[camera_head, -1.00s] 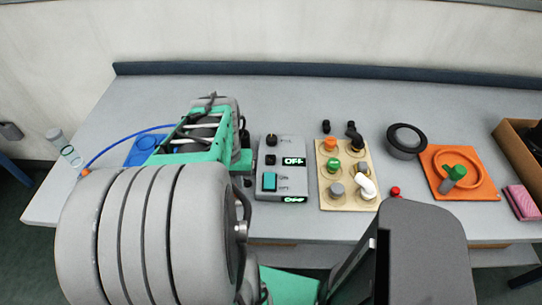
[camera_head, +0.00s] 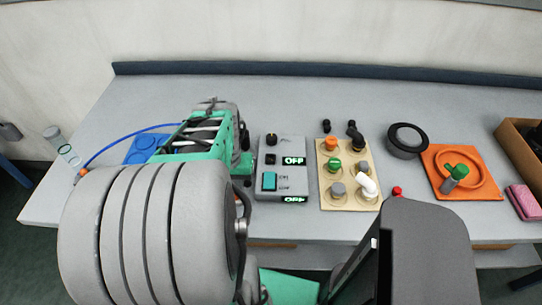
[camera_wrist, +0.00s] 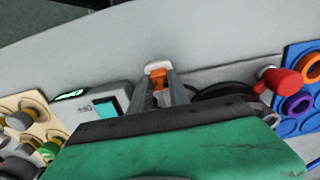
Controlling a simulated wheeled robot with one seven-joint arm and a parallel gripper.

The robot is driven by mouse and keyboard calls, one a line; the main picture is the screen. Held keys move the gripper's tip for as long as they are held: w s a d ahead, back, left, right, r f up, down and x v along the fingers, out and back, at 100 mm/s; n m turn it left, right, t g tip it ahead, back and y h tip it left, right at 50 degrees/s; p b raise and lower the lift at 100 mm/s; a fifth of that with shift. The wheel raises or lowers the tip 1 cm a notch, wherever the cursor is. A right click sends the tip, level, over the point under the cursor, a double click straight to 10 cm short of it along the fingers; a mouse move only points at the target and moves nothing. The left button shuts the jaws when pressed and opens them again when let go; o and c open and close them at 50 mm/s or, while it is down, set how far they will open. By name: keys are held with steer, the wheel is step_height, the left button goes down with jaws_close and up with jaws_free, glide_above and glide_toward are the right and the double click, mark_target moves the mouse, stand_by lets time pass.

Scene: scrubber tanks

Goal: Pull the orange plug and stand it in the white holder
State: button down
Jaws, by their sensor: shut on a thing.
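My gripper (camera_wrist: 160,92) is shut on a small orange piece, which I take to be the orange plug (camera_wrist: 158,79), in the wrist view. A white piece (camera_wrist: 157,66) shows just beyond the fingertips, right against the orange; it may be the white holder. I cannot tell whether the plug stands in it or is only in front of it. In the head view my own arm hides the fingertips, the held plug and the white piece.
A grey box (camera_head: 284,150) with a teal switch is on one side of the gripper, a blue panel (camera_wrist: 296,125) with rings and a red handle (camera_wrist: 285,82) on the other. A beige board (camera_head: 348,197) holds several knobs. An orange mat (camera_head: 483,188) lies further right.

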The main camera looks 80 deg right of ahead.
steer(key=c, duration=0.7)
jaws_free()
step_height(320, 180, up, 9)
steer(key=p, duration=0.7)
steer(key=shift+f, duration=0.3)
